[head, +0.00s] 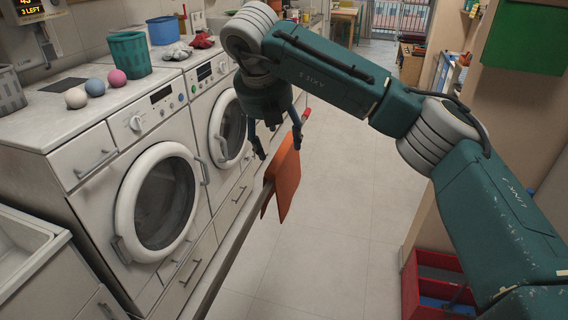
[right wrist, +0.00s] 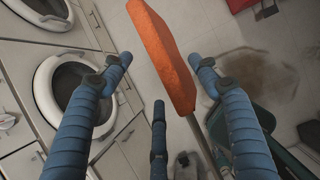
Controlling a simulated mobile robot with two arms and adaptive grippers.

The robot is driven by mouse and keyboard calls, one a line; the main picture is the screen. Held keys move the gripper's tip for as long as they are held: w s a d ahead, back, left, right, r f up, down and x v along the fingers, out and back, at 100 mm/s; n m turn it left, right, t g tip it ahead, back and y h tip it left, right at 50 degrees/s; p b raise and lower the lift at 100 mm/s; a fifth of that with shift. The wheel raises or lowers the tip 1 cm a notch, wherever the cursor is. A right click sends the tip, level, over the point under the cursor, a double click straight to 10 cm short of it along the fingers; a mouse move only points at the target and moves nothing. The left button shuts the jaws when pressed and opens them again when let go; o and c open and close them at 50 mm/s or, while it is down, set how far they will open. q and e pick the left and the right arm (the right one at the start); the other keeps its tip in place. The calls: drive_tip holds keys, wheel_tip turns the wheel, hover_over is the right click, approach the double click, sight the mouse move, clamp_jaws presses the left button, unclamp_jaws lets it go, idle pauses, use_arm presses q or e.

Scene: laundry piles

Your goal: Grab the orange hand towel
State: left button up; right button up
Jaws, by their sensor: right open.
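The orange hand towel (head: 286,182) hangs draped over a long rail in front of the washing machines. My right gripper (head: 277,142) is open and points down just above and beside the towel's top edge. In the right wrist view the towel (right wrist: 164,60) appears between the spread blue fingers of the gripper (right wrist: 162,75), with visible gaps on both sides. No finger is closed on it. My left gripper is out of view.
The rail (head: 232,258) runs along the washing machines (head: 160,195). A red crate (head: 409,287) stands on the floor at right. The aisle floor (head: 345,220) is clear.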

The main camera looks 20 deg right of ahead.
sight(278, 150)
drive_tip(key=shift+x, duration=1)
drive_tip(key=shift+w+d+f+p, duration=0.1)
drive_tip(key=shift+w+f+p, duration=0.05)
drive_tip(key=shift+f+p, duration=0.15)
drive_tip(key=p+x, duration=0.2)
drive_tip(key=x, duration=0.2)
drive_tip(key=shift+w+f, duration=0.1)
drive_tip(key=shift+w, duration=0.15)
drive_tip(key=shift+w+f, duration=0.1)
drive_tip(key=shift+f, duration=0.15)
drive_tip(key=shift+d+f, duration=0.1)
use_arm(q)
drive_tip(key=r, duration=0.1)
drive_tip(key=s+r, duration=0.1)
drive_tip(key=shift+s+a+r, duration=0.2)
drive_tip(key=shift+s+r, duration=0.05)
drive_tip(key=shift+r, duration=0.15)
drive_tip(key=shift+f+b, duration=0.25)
drive_tip(key=shift+b, duration=0.1)
use_arm(e)
drive_tip(key=shift+f, duration=0.2)
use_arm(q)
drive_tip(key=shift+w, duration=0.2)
use_arm(e)
drive_tip(key=shift+c, duration=0.4)
